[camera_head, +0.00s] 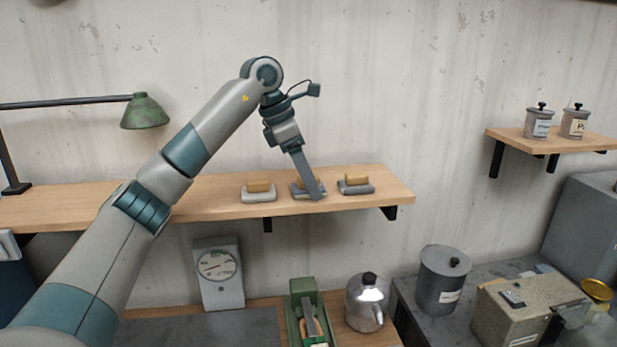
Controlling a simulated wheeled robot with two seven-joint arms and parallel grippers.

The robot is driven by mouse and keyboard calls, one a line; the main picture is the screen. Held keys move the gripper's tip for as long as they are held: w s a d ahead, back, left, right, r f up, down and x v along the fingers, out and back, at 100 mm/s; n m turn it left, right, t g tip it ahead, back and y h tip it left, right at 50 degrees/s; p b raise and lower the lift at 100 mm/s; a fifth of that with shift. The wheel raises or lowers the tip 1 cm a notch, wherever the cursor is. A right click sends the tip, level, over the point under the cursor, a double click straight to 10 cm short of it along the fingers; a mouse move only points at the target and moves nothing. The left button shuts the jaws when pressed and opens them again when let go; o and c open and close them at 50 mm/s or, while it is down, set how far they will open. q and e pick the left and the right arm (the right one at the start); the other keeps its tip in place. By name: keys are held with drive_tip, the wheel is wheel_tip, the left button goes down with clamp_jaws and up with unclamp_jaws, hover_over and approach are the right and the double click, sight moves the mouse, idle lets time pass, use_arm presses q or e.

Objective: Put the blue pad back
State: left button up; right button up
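Three small tan-topped blocks with grey bases stand in a row on the wooden wall shelf (215,209). The left block (259,190) has a light grey base. The middle block (300,188) has a darker, slightly bluish base. The right block (356,184) has a dark blue-grey base. None shows a clear blue, so I cannot tell which is the blue pad. My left gripper (317,194) reaches down to the middle block and partly covers its right side. Its fingers look edge-on, so their opening and any grip are hidden. My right gripper is not in view.
A green lamp (146,111) hangs over the shelf's left part. Below are a dial scale (219,272), a green tool (302,290), a metal kettle (367,305) and a grey canister (442,280). Two jars (538,123) (574,123) stand on the right shelf.

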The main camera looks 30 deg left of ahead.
use_arm(q)
drive_tip(key=shift+r, duration=0.15)
drive_tip(key=shift+r, duration=0.1)
drive_tip(key=shift+s+a+r+b, duration=0.1)
drive_tip(key=shift+a+r+b, duration=0.2)
drive_tip(key=shift+r, duration=0.25)
drive_tip(key=b+v, duration=0.2)
drive_tip(key=v, duration=0.8)
drive_tip(key=shift+r, duration=0.3)
drive_tip(key=shift+s, duration=0.1)
drive_tip(key=shift+f, duration=0.1)
